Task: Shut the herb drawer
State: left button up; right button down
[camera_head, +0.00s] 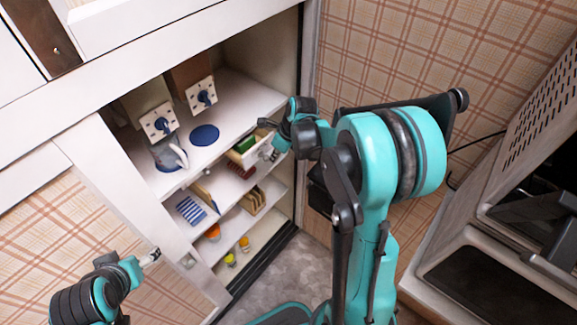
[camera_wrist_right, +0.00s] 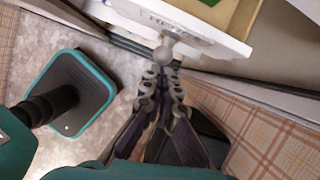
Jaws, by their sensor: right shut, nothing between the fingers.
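The herb drawer (camera_head: 249,157) is a small white drawer standing pulled out from the cupboard's middle shelf, with green inside. In the right wrist view its white front (camera_wrist_right: 205,35) carries a label, too blurred to read, and a round pale knob (camera_wrist_right: 164,55). My right gripper (camera_head: 271,153) is at the drawer's front. In the right wrist view its shut, empty fingers (camera_wrist_right: 162,75) point at the knob, very close to it; I cannot tell whether they touch. My left gripper (camera_head: 151,257) is low at the left, away from the drawer; its jaws are too small to read.
The open cupboard holds a glass jug (camera_head: 170,156), a blue disc (camera_head: 204,135), a striped blue item (camera_head: 190,209) and several small jars below. The cupboard's side wall (camera_head: 283,60) is close to my right arm. A machine (camera_head: 480,285) stands at the right. Grey floor lies below.

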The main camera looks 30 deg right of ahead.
aim_at(250, 141)
jog(key=w+a, duration=0.1)
jog(key=w, duration=0.2)
jog(key=w+a, duration=0.1)
jog(key=w, duration=0.2)
jog(key=w+a, duration=0.2)
jog(key=w, duration=0.1)
jog(key=shift+w, duration=0.35)
pick_arm(q)
jog(key=shift+s+f, duration=0.1)
pick_arm(e)
jog(key=shift+w, duration=0.2)
jog(key=shift+a, duration=0.1)
jog(key=shift+s+d, duration=0.35)
jog(key=shift+d, duration=0.15)
jog(key=s, duration=0.1)
jog(key=s+d, duration=0.1)
jog(key=s+r, duration=0.1)
jog(key=shift+d, duration=0.3)
pick_arm(q)
jog(key=shift+s+a+r+p, duration=0.2)
jog(key=shift+s+r+p, duration=0.15)
jog(key=shift+r+p, duration=0.3)
jog(key=shift+s+a+r+p, duration=0.2)
jog(key=shift+s+r+p, duration=0.15)
jog(key=shift+r+p, duration=0.25)
pick_arm(e)
jog(key=v, duration=0.9)
